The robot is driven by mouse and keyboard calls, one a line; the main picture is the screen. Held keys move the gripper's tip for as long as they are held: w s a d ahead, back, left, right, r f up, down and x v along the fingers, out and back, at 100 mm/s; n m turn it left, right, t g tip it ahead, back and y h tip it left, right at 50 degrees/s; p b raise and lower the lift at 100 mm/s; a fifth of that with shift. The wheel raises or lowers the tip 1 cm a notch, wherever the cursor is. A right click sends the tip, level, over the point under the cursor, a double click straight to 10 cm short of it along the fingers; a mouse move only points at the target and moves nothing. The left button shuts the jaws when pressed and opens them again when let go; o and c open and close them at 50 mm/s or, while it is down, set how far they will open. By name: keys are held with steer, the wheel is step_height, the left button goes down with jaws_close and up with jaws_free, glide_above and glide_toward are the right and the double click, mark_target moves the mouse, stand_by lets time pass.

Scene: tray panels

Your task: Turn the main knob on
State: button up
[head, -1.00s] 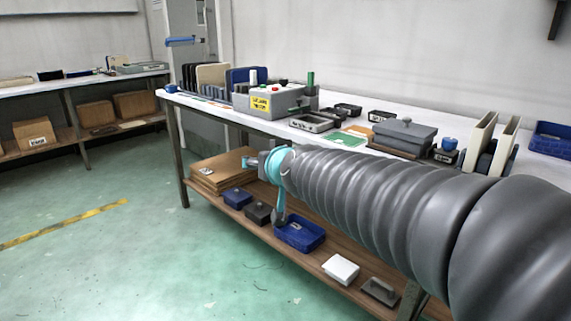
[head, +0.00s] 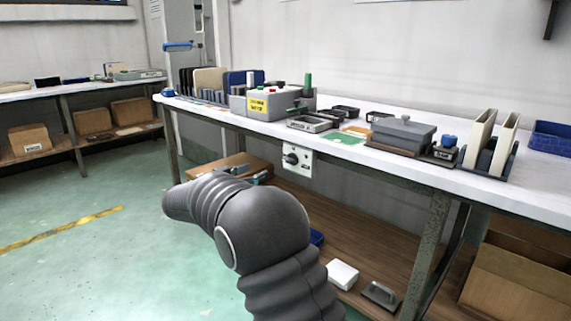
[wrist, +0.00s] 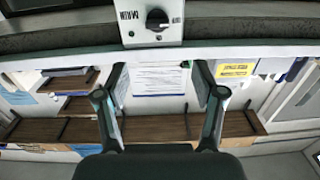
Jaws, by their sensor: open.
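The main knob (head: 291,158) is a black round knob on a white panel (head: 304,163) under the front edge of the workbench. In the wrist view the knob (wrist: 157,19) and its panel (wrist: 137,33) show at the top centre, with dark lettering on either side of the knob. My gripper (wrist: 160,78) is open and empty, with its two fingers spread below the knob in that picture and apart from it. In the head view the gripper is mostly hidden behind my arm; only small teal parts show left of the panel.
The white bench top (head: 400,162) carries a grey box with a yellow label (head: 258,105), trays, and a grey lidded box (head: 403,134). A lower wooden shelf (head: 345,225) holds a white box (head: 342,274). The green floor at left is clear.

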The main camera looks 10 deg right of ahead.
mark_target(287, 160)
steer(key=x, duration=1.3)
steer(key=shift+d+f+b, duration=0.15)
steer(key=shift+d+b, duration=0.15)
steer(key=shift+d, duration=0.05)
steer(key=c, duration=1.1)
steer(key=shift+c, duration=0.2)
